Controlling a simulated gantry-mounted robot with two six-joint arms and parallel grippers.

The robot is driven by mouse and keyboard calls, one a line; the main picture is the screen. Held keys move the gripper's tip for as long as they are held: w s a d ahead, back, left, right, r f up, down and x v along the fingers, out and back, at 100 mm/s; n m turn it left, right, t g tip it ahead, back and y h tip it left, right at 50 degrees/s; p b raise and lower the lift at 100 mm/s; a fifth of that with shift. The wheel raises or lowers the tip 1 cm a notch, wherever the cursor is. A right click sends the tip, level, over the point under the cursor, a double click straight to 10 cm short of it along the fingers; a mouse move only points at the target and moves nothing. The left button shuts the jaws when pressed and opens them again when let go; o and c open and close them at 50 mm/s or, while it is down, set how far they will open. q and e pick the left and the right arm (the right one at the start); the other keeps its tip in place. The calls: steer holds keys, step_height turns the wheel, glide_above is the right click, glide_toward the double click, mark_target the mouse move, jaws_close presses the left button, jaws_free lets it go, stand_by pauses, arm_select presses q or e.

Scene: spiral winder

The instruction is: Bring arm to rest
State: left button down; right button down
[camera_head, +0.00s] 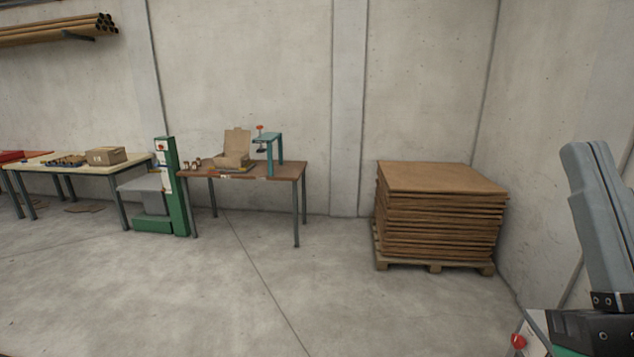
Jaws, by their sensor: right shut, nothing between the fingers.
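My right gripper (587,150) is at the right edge of the head view. Its long grey fingers point up and lean slightly left, pressed together with nothing between them. The dark mount at their base shows at the lower right, and the rest of the arm is out of the picture. The gripper appears in front of the right wall and touches nothing that I can see. My left gripper is not in view.
A pallet stack of brown sheets (440,177) stands by the back wall. A brown table (285,172), a green machine (180,215) and a pale table (120,168) stand left. A red knob (518,341) is below the gripper. The middle floor is clear.

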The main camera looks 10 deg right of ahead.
steer(key=s+a+n+y, duration=0.1)
steer(key=s+a+y, duration=0.15)
steer(key=y, duration=0.35)
step_height(320, 180, up, 38)
steer(key=w+p, duration=0.1)
steer(key=p, duration=3.6)
steer(key=shift+a+p, duration=0.35)
